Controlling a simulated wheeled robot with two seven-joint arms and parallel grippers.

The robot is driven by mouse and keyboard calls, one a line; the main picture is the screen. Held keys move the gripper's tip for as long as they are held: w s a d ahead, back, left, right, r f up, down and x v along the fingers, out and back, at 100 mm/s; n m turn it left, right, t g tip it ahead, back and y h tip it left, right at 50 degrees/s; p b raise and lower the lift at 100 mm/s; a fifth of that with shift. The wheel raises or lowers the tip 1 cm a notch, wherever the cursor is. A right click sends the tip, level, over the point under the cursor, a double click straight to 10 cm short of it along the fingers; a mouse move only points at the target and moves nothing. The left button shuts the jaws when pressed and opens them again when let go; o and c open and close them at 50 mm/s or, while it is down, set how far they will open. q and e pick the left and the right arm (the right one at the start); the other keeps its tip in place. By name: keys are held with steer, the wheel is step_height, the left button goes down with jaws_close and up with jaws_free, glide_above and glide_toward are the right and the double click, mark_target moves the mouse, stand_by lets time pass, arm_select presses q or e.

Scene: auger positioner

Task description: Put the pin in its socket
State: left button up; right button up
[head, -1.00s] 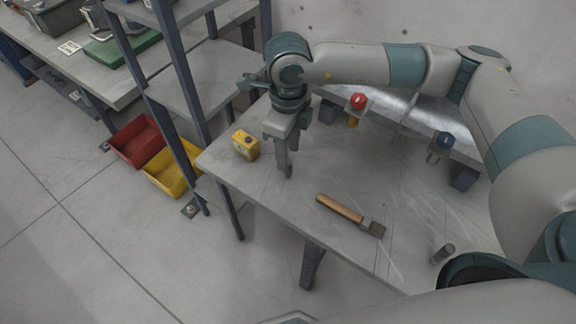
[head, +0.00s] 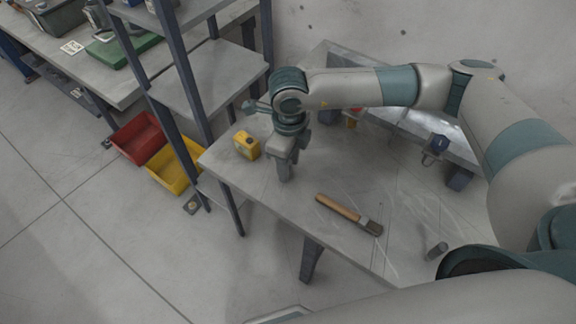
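A short grey cylinder (head: 437,250), which may be the pin, is at the table's near right edge. I cannot be sure which part is the socket. A grey metal fixture (head: 445,142) along the back of the table carries a blue knob (head: 440,143) and a red knob, now mostly hidden behind my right arm. My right gripper (head: 286,174) points down over the left part of the table, apart from the cylinder. Its fingers show nearly edge-on, so their opening is unclear, and no held thing shows. My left gripper is out of view.
A yellow box (head: 246,145) stands at the table's left corner, close to my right gripper. A wooden-handled brush (head: 349,213) lies mid-table. A shelf rack (head: 208,75) stands left of the table, with red (head: 138,137) and yellow (head: 174,168) bins on the floor.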

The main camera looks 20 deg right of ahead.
steer(key=shift+c, duration=0.4)
jaws_close()
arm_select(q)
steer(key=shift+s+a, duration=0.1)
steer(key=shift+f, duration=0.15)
arm_select(e)
steer(key=shift+r, duration=0.2)
